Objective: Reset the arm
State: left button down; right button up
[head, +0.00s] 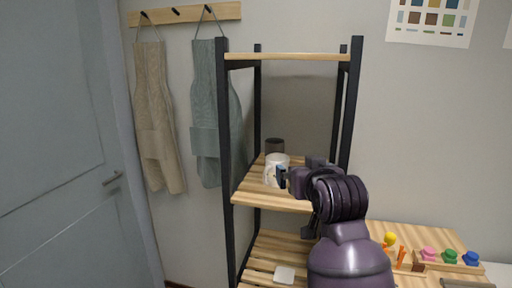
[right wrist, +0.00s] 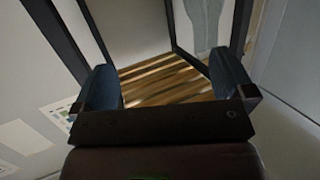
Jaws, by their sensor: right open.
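My right arm reaches up from the bottom of the head view to the middle shelf of a rack. Its gripper (head: 282,177) is at the shelf, just in front of a white mug (head: 271,163). I cannot tell from this view whether it touches the mug, and it hides part of it. In the right wrist view my right gripper (right wrist: 165,76) is open, with only wooden slats (right wrist: 165,82) seen between its fingers. My left gripper is in neither view.
A dark cup (head: 274,145) stands behind the mug. The rack's dark posts (head: 224,150) flank the shelf (head: 258,193). A white piece (head: 284,274) lies on the lower shelf. Coloured knobs (head: 450,256) sit on a wooden surface at right. Aprons (head: 157,120) hang at left.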

jog(key=s+d+f+t+b, duration=0.1)
jog(key=s+d+f, duration=0.2)
jog(key=f, duration=0.6)
jog(key=s+d+f+h, duration=0.15)
jog(key=d+f, duration=0.25)
jog(key=f, duration=0.4)
jog(key=s+d+f+t+y+b, duration=0.1)
jog(key=s+d+f, duration=0.25)
jog(key=f, duration=0.55)
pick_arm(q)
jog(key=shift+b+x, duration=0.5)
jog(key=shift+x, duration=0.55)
pick_arm(e)
jog(key=s+d+f+g+h, duration=0.1)
jog(key=s+d+f+g, duration=0.2)
jog(key=s+f, duration=0.7)
jog(key=s+d+f+g+h, duration=0.1)
jog(key=s+d+f+g, duration=0.1)
jog(key=s+f, duration=0.8)
jog(key=shift+s+d+f+m+g, duration=0.3)
jog(key=shift+s+d+g, duration=0.1)
jog(key=shift+s+d, duration=0.45)
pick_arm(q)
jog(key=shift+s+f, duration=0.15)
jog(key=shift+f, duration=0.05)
pick_arm(e)
jog(key=shift+w, duration=0.1)
